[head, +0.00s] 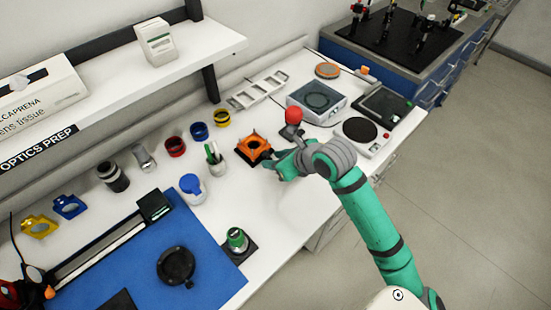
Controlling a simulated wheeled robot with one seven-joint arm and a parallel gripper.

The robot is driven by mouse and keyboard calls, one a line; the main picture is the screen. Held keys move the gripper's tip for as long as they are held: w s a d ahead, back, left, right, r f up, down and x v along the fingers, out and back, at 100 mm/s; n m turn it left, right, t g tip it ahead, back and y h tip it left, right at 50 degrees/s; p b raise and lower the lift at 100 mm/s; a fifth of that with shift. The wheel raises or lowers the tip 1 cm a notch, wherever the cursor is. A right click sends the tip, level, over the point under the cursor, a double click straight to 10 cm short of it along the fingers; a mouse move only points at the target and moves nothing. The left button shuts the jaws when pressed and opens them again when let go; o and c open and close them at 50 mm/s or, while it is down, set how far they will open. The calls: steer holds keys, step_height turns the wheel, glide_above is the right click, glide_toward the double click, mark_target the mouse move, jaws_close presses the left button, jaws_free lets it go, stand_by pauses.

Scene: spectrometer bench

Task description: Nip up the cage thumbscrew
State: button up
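An orange cage-like mount (253,144) sits on a dark base on the white bench, near the middle of the head view. My green and grey arm reaches in from the lower right. My gripper (271,162) is at the right side of the orange mount, very close to it; I cannot tell whether they touch. The fingers are small and partly hidden by my wrist, so their opening does not show clearly. I cannot make out a thumbscrew on the mount; it may be hidden by the gripper or too small to see.
A red ball-topped item (293,116) stands just behind my wrist. Balance-like devices (316,99) are at the back right. Bare white bench lies in front of the mount.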

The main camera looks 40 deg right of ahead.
jaws_close()
steer(key=shift+d, duration=0.1)
steer(key=m+y, duration=0.1)
steer(key=y, duration=0.1)
steer(key=d+m+y, duration=0.1)
steer(key=y, duration=0.1)
steer(key=shift+d+f+m, duration=0.1)
steer(key=shift+f+m, duration=0.05)
steer(key=shift+m, duration=0.15)
steer(key=m+y, duration=0.2)
steer(key=y, duration=0.1)
steer(key=d+f+y, duration=0.1)
steer(key=shift+w+m+t+y, duration=0.1)
steer(key=shift+m+t+y, duration=0.2)
steer(key=shift+m+y, duration=0.1)
stand_by(0.3)
jaws_free()
stand_by(0.3)
